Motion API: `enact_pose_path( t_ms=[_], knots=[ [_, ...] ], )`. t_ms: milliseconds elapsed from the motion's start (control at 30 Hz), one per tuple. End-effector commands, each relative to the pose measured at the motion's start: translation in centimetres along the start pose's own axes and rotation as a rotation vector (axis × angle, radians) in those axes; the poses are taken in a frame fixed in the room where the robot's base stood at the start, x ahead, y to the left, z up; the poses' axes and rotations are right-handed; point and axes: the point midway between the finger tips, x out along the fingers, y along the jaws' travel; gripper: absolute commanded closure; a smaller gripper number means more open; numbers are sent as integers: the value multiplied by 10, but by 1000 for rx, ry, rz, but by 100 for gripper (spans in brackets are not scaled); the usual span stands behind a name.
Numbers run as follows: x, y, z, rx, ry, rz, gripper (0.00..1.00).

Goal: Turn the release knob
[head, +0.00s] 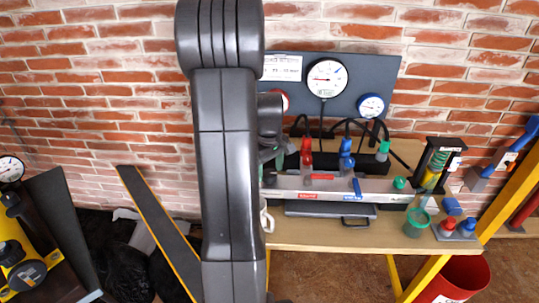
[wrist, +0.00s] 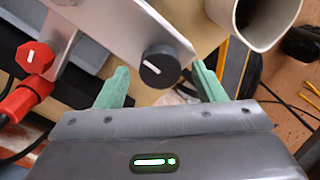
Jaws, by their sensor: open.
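A round black knob (wrist: 160,66) with a white pointer line sits at the end of a grey metal panel (wrist: 125,22) in the wrist view; I take it as the release knob. My gripper (wrist: 161,70) is open, with one green finger on each side of the knob in the picture. I cannot tell whether either finger touches it. In the head view my arm hides this end of the long metal panel (head: 345,186), and the black knob does not show clearly there.
A red knob (wrist: 35,58) with a white mark is left of the black knob. A pale open cup (wrist: 250,12) stands close at the upper right.

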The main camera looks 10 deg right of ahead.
Motion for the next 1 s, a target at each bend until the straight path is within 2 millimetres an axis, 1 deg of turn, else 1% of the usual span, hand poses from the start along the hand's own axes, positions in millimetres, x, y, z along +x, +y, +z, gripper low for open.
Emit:
enact_pose_path(
  t_ms=[167,400,500,600,767,1000],
  knots=[
    [-33,1,-1,0,4,4,37],
    [-89,1,-1,0,5,4,37],
    [-107,0,0,-1,3,3,37],
    [-121,0,-1,-1,3,3,37],
    [-131,0,0,-1,1,1,37],
    [-132,0,0,-1,1,1,37]
  ],
)
